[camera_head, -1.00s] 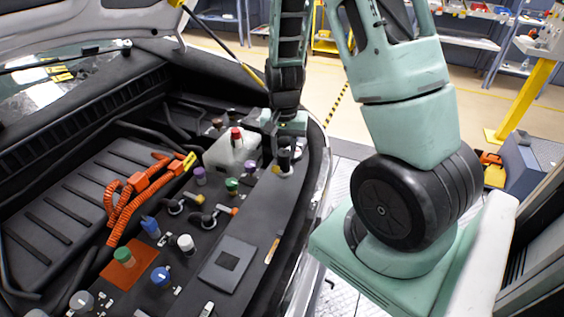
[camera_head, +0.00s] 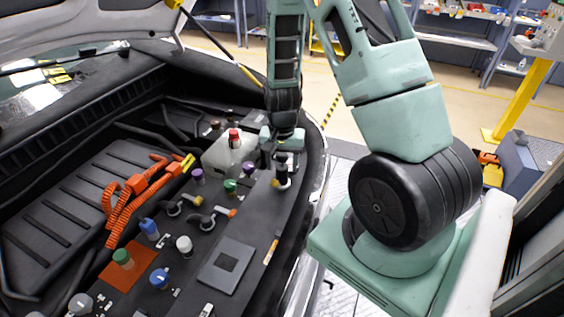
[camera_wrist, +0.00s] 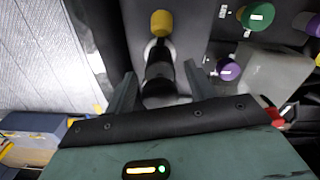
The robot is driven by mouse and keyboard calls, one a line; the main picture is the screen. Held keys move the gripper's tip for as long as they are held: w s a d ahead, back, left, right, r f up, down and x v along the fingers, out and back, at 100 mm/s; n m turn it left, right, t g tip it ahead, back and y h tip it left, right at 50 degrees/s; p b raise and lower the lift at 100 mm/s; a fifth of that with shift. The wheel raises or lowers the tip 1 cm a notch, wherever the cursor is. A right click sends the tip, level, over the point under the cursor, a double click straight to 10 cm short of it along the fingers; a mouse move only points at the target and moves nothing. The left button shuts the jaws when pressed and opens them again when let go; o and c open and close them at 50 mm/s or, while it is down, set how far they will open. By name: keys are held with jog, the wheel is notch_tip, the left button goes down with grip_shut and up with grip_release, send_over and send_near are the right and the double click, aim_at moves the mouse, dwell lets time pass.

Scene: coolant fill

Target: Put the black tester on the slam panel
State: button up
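The black tester (camera_wrist: 160,70) is a dark cylinder with pale bands, between the two fingers of my gripper (camera_wrist: 160,80) in the wrist view. In the head view the tester (camera_head: 283,171) is a small dark upright shape under my gripper (camera_head: 283,150), over the right part of the slam panel. My gripper appears shut on it, though contact at the fingertips is hard to see. The slam panel (camera_head: 203,268) is the long dark strip along the car's front edge. Whether the tester touches the panel cannot be told.
A white tank with a red cap (camera_head: 234,138) is close by. A flat grey plate (camera_head: 211,275) lies nearer.

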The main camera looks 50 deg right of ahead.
notch_tip(320, 180, up, 12)
jog(key=shift+a+r+b, duration=0.1)
jog(key=shift+r+b, duration=0.05)
jog(key=shift+b, duration=0.4)
jog(key=s+a+r+n, duration=0.1)
jog(key=a+n, duration=0.2)
jog(key=a, duration=0.3)
jog(key=s+a+r+n+y, duration=0.1)
jog(key=a+n, duration=0.2)
jog(key=a, duration=0.4)
jog(key=s+a+r+n, duration=0.1)
jog(key=a+r+n, duration=0.1)
jog(key=a, duration=0.4)
jog(key=s+a+r+n, duration=0.1)
jog(key=s+a+n, duration=1)
jog(key=s+a, duration=0.1)
jog(key=shift+s+a+r, duration=0.3)
jog(key=shift+s+r, duration=0.1)
jog(key=shift+s, duration=0.5)
